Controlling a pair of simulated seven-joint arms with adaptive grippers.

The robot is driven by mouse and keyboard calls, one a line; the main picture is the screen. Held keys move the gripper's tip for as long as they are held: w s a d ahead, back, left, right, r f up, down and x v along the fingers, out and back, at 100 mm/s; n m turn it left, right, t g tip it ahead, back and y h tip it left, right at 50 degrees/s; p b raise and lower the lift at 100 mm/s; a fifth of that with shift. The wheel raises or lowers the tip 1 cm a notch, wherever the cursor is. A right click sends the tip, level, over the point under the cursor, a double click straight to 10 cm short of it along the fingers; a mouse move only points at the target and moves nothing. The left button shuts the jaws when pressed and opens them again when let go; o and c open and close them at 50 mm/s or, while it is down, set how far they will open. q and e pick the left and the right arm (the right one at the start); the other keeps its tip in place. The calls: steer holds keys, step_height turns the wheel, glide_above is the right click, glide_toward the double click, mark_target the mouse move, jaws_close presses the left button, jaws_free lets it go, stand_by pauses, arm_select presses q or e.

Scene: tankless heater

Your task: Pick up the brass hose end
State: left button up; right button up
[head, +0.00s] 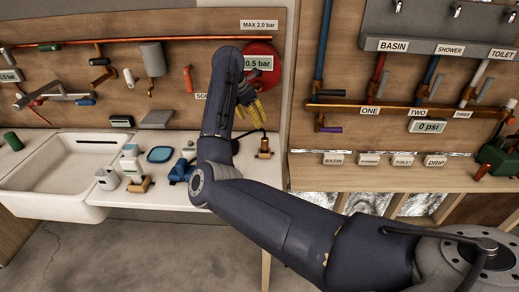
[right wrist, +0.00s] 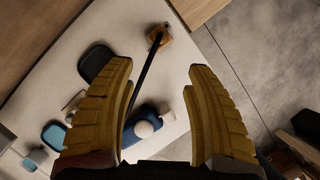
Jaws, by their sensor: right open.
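The brass hose end (head: 264,148) sits near the right end of the white counter, with a thin black hose joined to it. In the right wrist view the brass hose end (right wrist: 160,37) is beyond the fingertips, roughly in line with the gap between them. The black hose (right wrist: 147,68) runs from it back toward the gripper. My right gripper (right wrist: 160,70) has its yellow fingers spread with nothing held. In the head view the right gripper (head: 254,109) is above the counter, partly hidden by my arm. My left gripper is not in view.
The white counter (head: 190,195) holds a blue square item (head: 160,154), a blue fitting (head: 181,171) and a brass piece (head: 137,185). A sink (head: 60,170) is at left. A wooden panel with pipes and a red disc (head: 272,80) stands behind.

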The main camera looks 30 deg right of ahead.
glide_toward(263, 139)
steer(key=x, duration=0.5)
steer(key=shift+s+a+f, duration=0.1)
steer(key=shift+s+f, duration=0.05)
steer(key=shift+s, duration=0.05)
steer(key=shift+x, duration=3.6)
steer(key=shift+w, duration=0.15)
jaws_close()
